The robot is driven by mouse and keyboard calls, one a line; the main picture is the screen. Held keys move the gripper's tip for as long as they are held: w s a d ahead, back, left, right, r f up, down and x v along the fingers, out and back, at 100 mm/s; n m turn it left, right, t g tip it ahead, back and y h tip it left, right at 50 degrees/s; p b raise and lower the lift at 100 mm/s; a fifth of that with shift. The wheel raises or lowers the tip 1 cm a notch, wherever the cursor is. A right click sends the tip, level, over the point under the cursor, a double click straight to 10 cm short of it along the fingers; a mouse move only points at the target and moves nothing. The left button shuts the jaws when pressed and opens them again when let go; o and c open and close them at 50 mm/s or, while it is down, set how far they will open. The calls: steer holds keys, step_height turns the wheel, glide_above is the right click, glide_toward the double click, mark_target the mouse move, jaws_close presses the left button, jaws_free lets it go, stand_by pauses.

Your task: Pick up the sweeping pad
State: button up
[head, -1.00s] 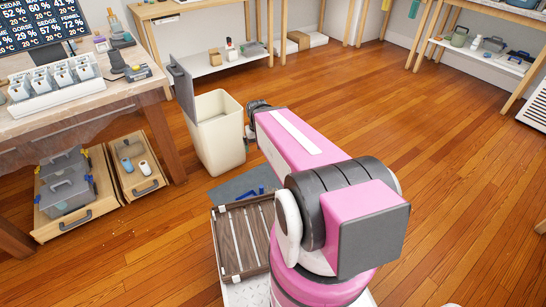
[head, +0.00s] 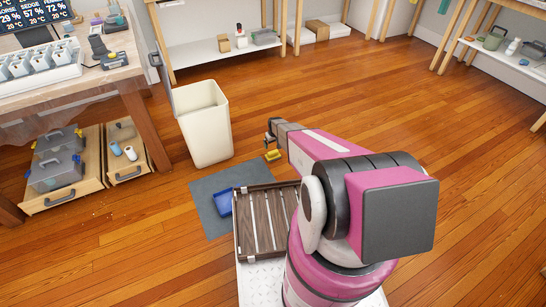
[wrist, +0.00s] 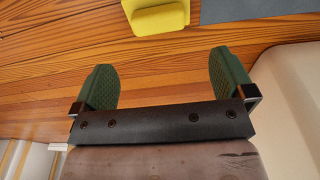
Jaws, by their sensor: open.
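A small yellow block-like thing (head: 273,155), which looks like the sweeping pad, lies on the wooden floor just right of the cream bin in the head view. It also shows at the top edge of the wrist view (wrist: 158,18), partly cut off. My gripper (head: 270,134) is close to it in the head view. In the wrist view my gripper (wrist: 163,72) has its two green fingers wide apart with bare floor between them. The yellow thing is beyond the fingertips, not between them.
The cream bin (head: 206,135) stands close to the left of my gripper. A grey mat (head: 206,190) with a blue dustpan-like thing (head: 223,202) lies before it. A wooden slatted tray (head: 240,235) sits beside my arm. A workbench (head: 110,80) stands left. Floor at right is clear.

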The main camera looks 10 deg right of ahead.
mark_target(273, 152)
steer(key=f, duration=0.6)
steer(key=w+f, duration=0.1)
steer(key=f, duration=0.2)
steer(key=shift+f, duration=0.4)
steer(key=c, duration=0.8)
